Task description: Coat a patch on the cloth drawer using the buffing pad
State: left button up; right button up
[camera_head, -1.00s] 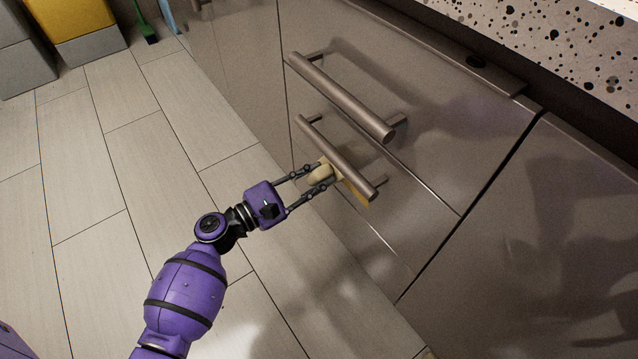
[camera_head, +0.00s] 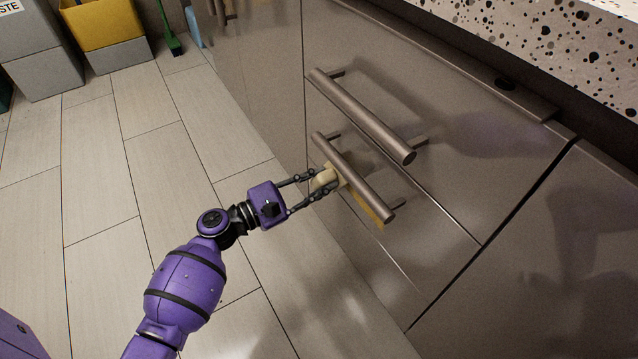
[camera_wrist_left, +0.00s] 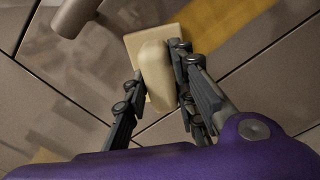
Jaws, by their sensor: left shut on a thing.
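The buffing pad is a cream block with a rounded grip (camera_head: 325,179). My left gripper (camera_head: 322,178) is shut on its grip, beside the lower drawer handle. In the left wrist view the pad (camera_wrist_left: 157,72) sits between the two fingers (camera_wrist_left: 155,95), its flat plate at or very near the drawer front. Whether it touches is not clear. The lower drawer front (camera_head: 425,240), seemingly the cloth drawer, is brownish metal with a bar handle (camera_head: 352,177). A yellow patch (camera_head: 371,211) shows on it below the handle, partly hidden by the handle; it also shows in the wrist view (camera_wrist_left: 225,30). My right gripper is not in view.
Another bar handle (camera_head: 362,115) juts out above. A speckled countertop (camera_head: 545,40) overhangs at top right. Yellow and grey bins (camera_head: 105,25) and a green brush (camera_head: 174,44) stand at the far left. The tiled floor (camera_head: 110,190) at left is clear.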

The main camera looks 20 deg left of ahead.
pick_arm(q)
jog(key=shift+p+v, duration=0.35)
jog(key=shift+v, duration=2.7)
jog(key=shift+s+a, duration=0.1)
jog(key=v, duration=0.2)
jog(key=shift+s+a, duration=0.2)
jog(key=shift+s, duration=0.1)
jog(key=shift+r, duration=0.1)
